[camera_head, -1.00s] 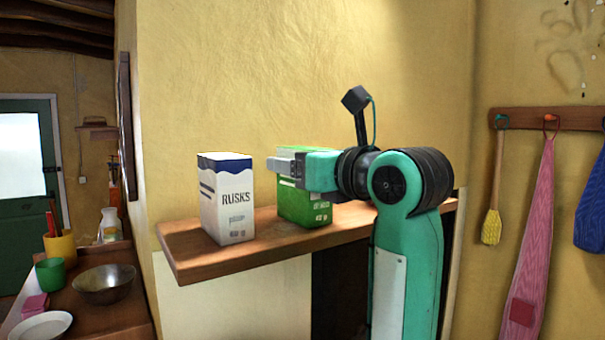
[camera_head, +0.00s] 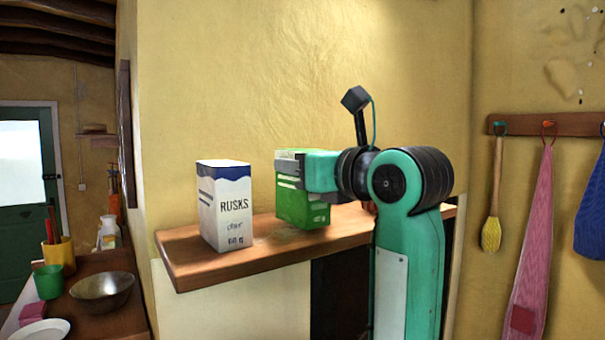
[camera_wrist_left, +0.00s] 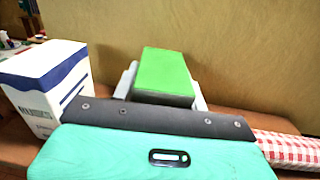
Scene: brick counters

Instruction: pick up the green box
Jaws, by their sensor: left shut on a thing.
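The green box (camera_head: 290,207) stands upright at the shelf, right of the white and blue rusks box. My left gripper (camera_head: 290,165) is shut on its upper part. In the left wrist view the green box (camera_wrist_left: 165,70) sits between the two pale fingers, its green top showing. I cannot tell clearly whether its bottom touches the shelf or is just above it. The arm hides part of the box's right side. My right gripper is not in view.
The rusks box (camera_head: 225,207) stands close on the left on the wooden shelf (camera_head: 195,262). A yellow wall is behind. A red checked cloth (camera_wrist_left: 288,148) lies right of the gripper in the wrist view. A bowl (camera_head: 102,290) and cups are on the lower left counter.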

